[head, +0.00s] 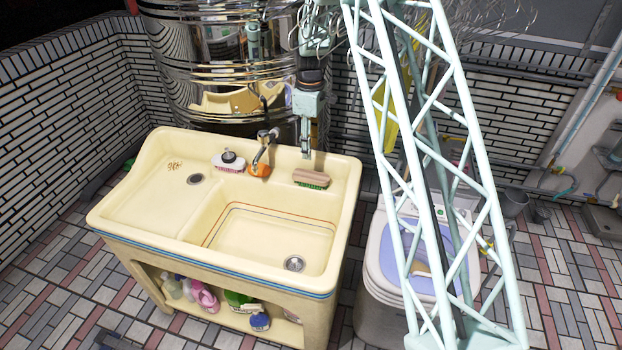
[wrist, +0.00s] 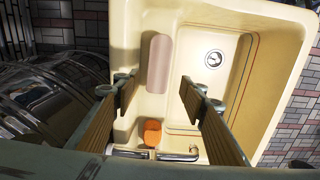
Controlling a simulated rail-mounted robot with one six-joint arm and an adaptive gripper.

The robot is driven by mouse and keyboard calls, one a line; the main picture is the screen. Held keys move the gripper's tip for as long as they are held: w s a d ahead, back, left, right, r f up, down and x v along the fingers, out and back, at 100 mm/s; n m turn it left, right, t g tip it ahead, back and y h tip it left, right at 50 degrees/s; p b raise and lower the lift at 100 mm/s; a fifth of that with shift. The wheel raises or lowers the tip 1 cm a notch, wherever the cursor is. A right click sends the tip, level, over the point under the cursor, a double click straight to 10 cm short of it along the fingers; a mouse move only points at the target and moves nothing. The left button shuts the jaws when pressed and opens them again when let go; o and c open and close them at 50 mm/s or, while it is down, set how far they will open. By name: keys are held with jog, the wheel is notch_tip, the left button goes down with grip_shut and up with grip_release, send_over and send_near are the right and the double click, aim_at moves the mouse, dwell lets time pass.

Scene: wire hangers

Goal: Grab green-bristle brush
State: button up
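The green-bristle brush (head: 311,178) has a pinkish-tan back and green bristles pointing down. It rests on the back ledge of the cream sink (head: 110,209), right of the faucet. In the wrist view only its tan back (wrist: 158,62) shows, lying lengthwise on the ledge; its bristles are hidden. My gripper (head: 306,152) points down above the ledge, just behind and above the brush, apart from it. In the wrist view my gripper (wrist: 157,86) has its two fingers wide apart with nothing between them, the brush lying below and beyond the tips.
A second brush (head: 229,162) with pinkish bristles sits left of the faucet (head: 262,146). An orange object (head: 259,170) lies by the faucet. A shiny metal tank (head: 215,60) stands behind the sink, a washing machine (head: 372,265) to its right. The basin is empty.

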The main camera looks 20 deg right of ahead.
aim_at(311, 175)
jog(key=shift+w+d+f, duration=0.15)
jog(key=shift+w+f, duration=0.1)
jog(key=shift+f, duration=0.25)
jog(key=shift+f, duration=4.3)
jog(key=shift+s+f, duration=0.15)
jog(key=shift+f, duration=2.45)
jog(key=shift+c, duration=0.9)
jog(key=c, duration=0.5)
